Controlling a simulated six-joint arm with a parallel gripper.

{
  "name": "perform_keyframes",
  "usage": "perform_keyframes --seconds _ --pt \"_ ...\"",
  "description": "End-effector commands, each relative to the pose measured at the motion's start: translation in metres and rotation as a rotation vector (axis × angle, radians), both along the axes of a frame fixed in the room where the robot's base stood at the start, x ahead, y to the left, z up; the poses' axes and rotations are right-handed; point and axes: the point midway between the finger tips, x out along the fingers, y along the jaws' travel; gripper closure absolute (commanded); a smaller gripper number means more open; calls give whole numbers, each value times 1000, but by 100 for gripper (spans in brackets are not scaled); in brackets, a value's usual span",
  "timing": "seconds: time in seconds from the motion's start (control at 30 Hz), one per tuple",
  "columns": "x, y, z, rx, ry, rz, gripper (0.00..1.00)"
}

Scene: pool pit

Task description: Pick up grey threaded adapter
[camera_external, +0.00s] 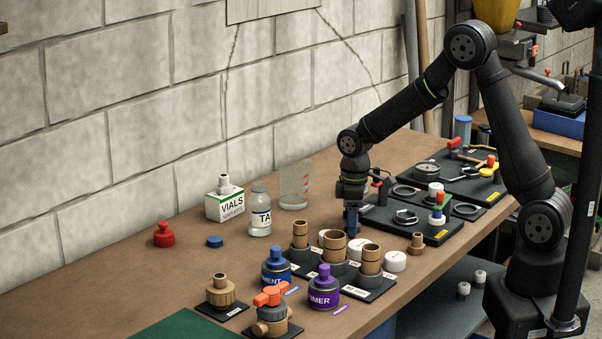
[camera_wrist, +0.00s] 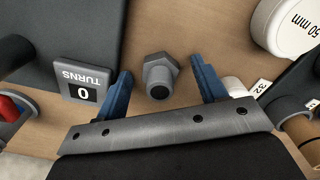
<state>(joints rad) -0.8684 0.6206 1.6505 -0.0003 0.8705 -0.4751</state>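The grey threaded adapter (camera_wrist: 158,76) has a hexagonal collar and a round dark opening. It lies on the brown tabletop in the wrist view. My gripper (camera_wrist: 160,72) is open, with one blue finger to the left of the adapter and one to the right. Bare table shows between the adapter and each finger. In the external view my gripper (camera_external: 352,222) points straight down close to the table, and I cannot make out the adapter there.
A dark board with a TURNS counter (camera_wrist: 84,85) is close by the left finger. A white 50 mm cap (camera_wrist: 287,27) and upright brown pipe pieces (camera_external: 333,248) stand close on the other side. A clear beaker (camera_external: 294,184) and a bottle (camera_external: 260,212) stand toward the wall.

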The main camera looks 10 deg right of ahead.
Motion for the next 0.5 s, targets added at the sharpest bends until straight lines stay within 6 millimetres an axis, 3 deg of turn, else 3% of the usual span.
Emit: perform_keyframes --seconds 0.03,0.23,0.5 --pt "0 0 0 0 0 0 45" --pt "0 0 0 0 0 0 83" --pt "0 0 1 1 0 0 83"
